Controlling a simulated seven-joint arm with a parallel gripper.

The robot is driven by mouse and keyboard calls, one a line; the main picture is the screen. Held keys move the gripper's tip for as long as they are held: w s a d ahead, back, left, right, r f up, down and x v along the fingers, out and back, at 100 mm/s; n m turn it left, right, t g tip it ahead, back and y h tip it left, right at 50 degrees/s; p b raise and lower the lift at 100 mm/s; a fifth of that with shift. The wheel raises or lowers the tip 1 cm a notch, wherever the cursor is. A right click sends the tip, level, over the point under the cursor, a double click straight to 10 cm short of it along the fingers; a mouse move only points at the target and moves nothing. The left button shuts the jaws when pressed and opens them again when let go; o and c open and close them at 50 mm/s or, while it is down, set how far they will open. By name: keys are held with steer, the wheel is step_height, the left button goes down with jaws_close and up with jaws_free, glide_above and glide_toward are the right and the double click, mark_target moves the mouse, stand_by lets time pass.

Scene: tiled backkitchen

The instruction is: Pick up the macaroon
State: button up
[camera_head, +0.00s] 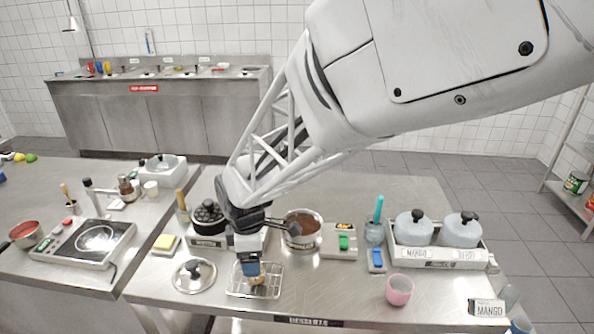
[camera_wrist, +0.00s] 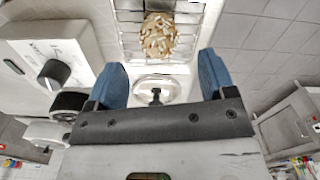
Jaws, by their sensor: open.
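The macaroon (camera_wrist: 158,36) is a round, golden-brown piece with pale flakes. It lies on a wire rack (camera_wrist: 128,17) at the top of the wrist view. In the head view the macaroon (camera_head: 258,281) shows on the rack (camera_head: 236,291), partly hidden by my gripper (camera_head: 251,270). In the wrist view my gripper (camera_wrist: 162,68) is open, with blue fingertips spread wider than the macaroon and nothing between them. The macaroon appears just beyond the fingertips, near the middle of the gap. I cannot tell the remaining height exactly.
A lid (camera_head: 194,277) lies left of the rack. A pot of brown sauce (camera_head: 302,229) and a burner unit (camera_head: 209,241) stand behind. A pink cup (camera_head: 399,290) stands to the right, with bare steel counter between it and the rack.

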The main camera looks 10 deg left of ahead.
steer(key=shift+f, duration=0.25)
steer(key=shift+d+f, duration=0.1)
steer(key=shift+f, duration=2.5)
steer(key=c, duration=1)
steer(key=shift+r, duration=0.2)
